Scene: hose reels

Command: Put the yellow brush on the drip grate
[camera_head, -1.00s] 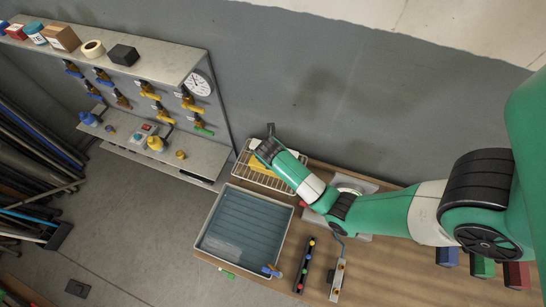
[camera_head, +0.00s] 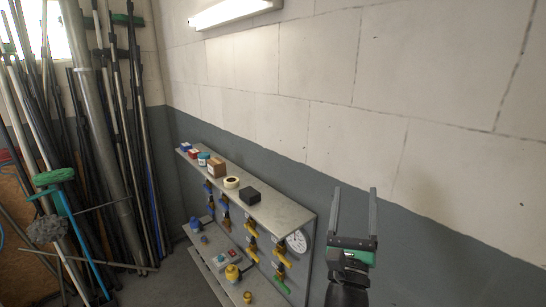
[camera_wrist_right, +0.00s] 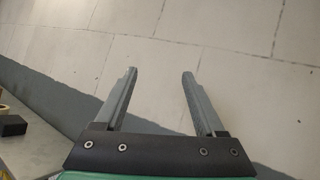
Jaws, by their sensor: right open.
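My right gripper (camera_head: 354,190) is raised in front of the wall at the right of the head view, with its fingers pointing up. It is open, and the gap between its fingers is empty; in the right wrist view its fingers (camera_wrist_right: 159,73) also stand apart with only the wall behind them. The yellow brush and the drip grate are in neither view now. My left gripper is not in view.
A wall shelf (camera_head: 285,213) holds a black box (camera_head: 250,195), a tape roll (camera_head: 231,183) and a cardboard box (camera_head: 216,168). Valves and a round gauge (camera_head: 297,241) are below. Poles and brooms (camera_head: 110,130) lean at left. The air around the gripper looks clear.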

